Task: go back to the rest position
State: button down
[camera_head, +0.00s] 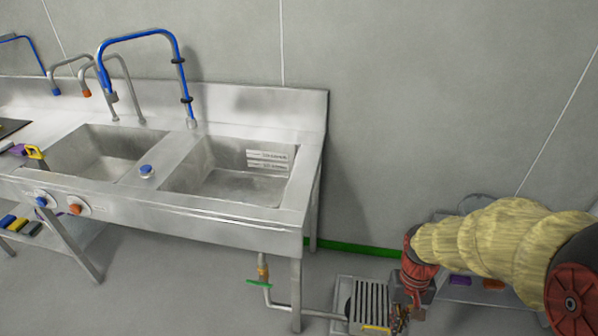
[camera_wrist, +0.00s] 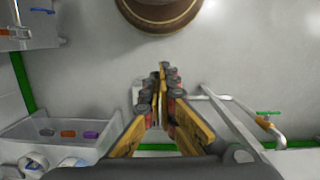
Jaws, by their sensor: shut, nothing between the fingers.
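My gripper shows in the wrist view (camera_wrist: 162,78), with its yellow and dark fingers closed together and nothing between them.
A steel double sink (camera_head: 235,215) with a blue faucet (camera_head: 180,75) stands left of my arm. A drain pipe with a green-handled valve (camera_head: 262,275) runs below it. A low tray (camera_wrist: 50,155) holds several coloured pieces. The grey wall (camera_head: 430,100) is behind.

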jog(key=s+a+r+t+p, duration=0.1)
jog(key=s+r+t, duration=0.1)
jog(key=r, duration=0.6)
jog(key=s+a+r+n+t+p, duration=0.1)
jog(key=s+a+r+t, duration=0.1)
jog(key=r, duration=0.7)
jog(key=s+a+r+t+p, duration=0.1)
jog(key=a+r+t, duration=0.1)
jog(key=r, duration=0.6)
jog(key=shift+s+a+r+n+t, duration=0.15)
jog(key=shift+s+r+n+t, duration=0.2)
jog(key=shift+t, duration=0.35)
jog(key=shift+f, duration=0.1)
